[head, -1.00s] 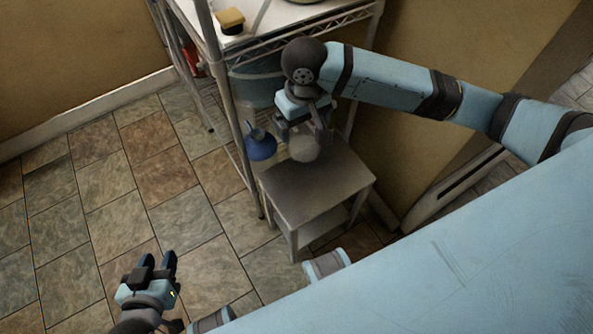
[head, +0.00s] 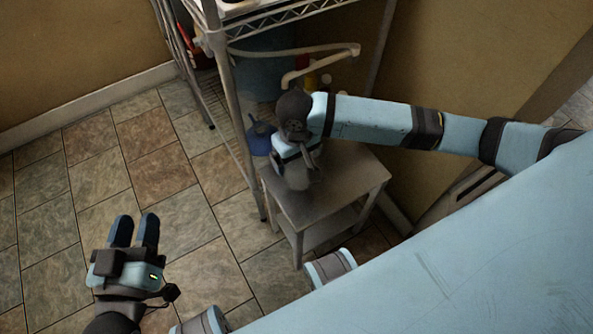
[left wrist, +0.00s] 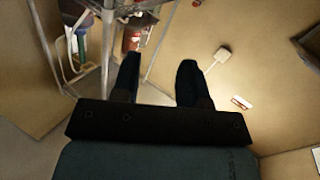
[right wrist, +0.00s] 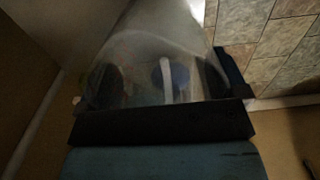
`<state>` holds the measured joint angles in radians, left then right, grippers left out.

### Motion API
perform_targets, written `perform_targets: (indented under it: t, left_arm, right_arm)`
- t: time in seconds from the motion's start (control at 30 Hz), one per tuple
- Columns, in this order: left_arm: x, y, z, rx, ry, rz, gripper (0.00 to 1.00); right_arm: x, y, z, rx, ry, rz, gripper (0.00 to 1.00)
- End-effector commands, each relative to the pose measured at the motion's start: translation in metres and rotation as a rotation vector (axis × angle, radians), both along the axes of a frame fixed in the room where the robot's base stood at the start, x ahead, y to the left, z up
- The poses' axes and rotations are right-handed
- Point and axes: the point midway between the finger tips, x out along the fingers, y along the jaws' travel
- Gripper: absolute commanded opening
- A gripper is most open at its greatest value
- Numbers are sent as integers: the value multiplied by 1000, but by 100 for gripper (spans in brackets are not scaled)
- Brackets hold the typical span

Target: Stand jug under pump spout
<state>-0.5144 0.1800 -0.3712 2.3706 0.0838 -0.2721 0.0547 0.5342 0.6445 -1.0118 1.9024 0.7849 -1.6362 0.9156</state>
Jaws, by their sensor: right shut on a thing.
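The jug (head: 293,181) is clear and greyish, mostly covered by my right gripper (head: 300,165) in the head view. It is over the left part of the small metal stool (head: 340,178); I cannot tell whether it touches the top. In the right wrist view the see-through jug (right wrist: 140,60) fills the space between the dark fingers, and my right gripper is shut on it. The pale pump spout (head: 322,48) bends down behind my right wrist, by a blue-grey bucket (head: 265,78). My left gripper (head: 134,230) is open and empty above the floor tiles.
A wire shelf rack (head: 229,95) stands behind and left of the stool, its post close to my right gripper. A blue object (head: 259,138) is just left of the gripper. The tiled floor (head: 150,165) at left is clear. A wall is at right.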

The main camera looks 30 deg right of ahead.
Motion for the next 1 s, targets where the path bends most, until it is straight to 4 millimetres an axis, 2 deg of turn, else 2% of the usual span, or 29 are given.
perform_targets:
  t: [0.03,0.27,0.47,0.87,0.9,0.93,1.0]
  left_arm:
    - [0,-1,2,-11,-18,-4,40]
    - [0,-5,13,-44,-69,-16,40]
    - [-3,-11,35,-106,-163,-38,40]
    - [-3,-11,36,-103,-155,-36,40]
    - [-3,-10,34,-99,-150,-34,40]
    - [-3,-10,34,-99,-150,-34,40]
    - [-3,-10,34,-100,-150,-34,40]
  right_arm:
    - [0,0,-7,0,0,0,68]
    - [-1,0,-25,0,2,1,68]
    - [0,0,-54,0,1,1,68]
    - [0,0,-55,1,1,0,68]
    - [0,0,-56,0,0,0,94]
    - [0,0,-56,0,0,1,100]
    - [0,0,-56,0,0,1,100]
